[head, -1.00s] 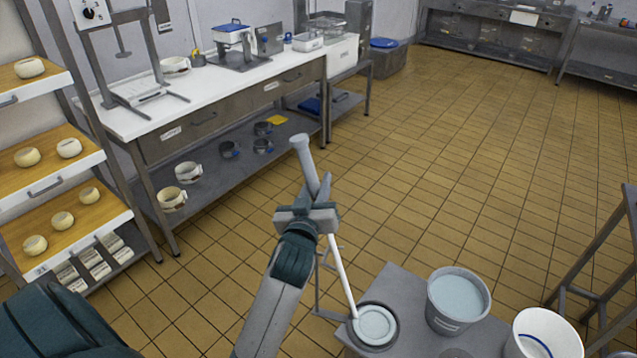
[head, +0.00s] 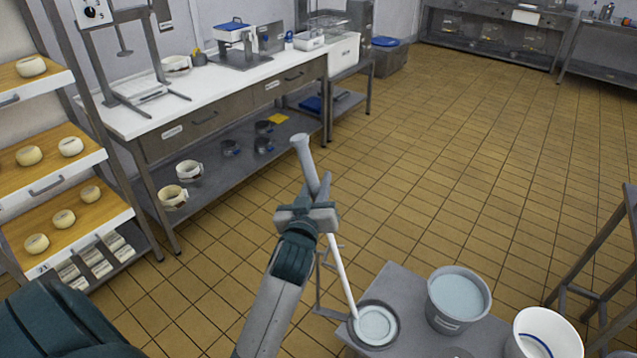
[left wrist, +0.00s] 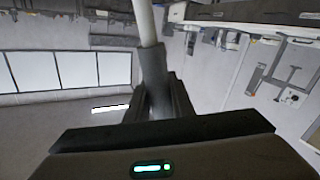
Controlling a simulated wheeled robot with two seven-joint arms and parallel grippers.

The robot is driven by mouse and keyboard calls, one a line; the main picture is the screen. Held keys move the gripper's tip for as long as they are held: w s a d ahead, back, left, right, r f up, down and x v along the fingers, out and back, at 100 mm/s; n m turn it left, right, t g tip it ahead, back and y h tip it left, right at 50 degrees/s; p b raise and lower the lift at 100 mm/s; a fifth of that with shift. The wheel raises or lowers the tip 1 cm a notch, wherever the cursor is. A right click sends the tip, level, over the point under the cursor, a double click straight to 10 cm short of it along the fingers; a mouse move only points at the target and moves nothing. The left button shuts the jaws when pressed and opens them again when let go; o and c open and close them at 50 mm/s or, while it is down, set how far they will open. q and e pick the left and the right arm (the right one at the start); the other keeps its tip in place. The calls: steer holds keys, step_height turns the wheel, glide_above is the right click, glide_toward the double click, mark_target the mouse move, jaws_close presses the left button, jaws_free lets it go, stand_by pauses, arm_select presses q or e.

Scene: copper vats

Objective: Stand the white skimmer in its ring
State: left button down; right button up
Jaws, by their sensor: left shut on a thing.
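The white skimmer has a grey handle (head: 303,155), a thin white rod (head: 342,275) and a pale round disc (head: 375,322) at its lower end. My left gripper (head: 308,212) is shut on the handle and holds the skimmer steeply, tilted with its top to the left. In the left wrist view the grey handle (left wrist: 155,75) runs up between the fingers. The disc overlaps a dark grey round holder (head: 391,340) on the small grey table; I cannot tell whether it rests inside or hovers above. My right gripper is out of view.
A grey bucket of pale liquid (head: 458,298) stands right of the disc on the small table (head: 400,275). A white bucket (head: 543,335) is further right, near a grey metal frame (head: 590,270). A long bench (head: 215,105) and a cheese rack (head: 55,190) stand left. Tiled floor beyond is clear.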

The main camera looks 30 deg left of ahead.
arm_select(q)
steer(key=shift+w+a+r, duration=0.1)
steer(key=shift+w+a, duration=0.05)
steer(key=shift+a, duration=0.1)
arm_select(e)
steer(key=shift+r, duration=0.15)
arm_select(q)
steer(key=c, duration=1.6)
jaws_free()
steer(key=shift+o, duration=0.7)
steer(key=shift+w+a+f, duration=0.15)
steer(key=shift+f, duration=0.05)
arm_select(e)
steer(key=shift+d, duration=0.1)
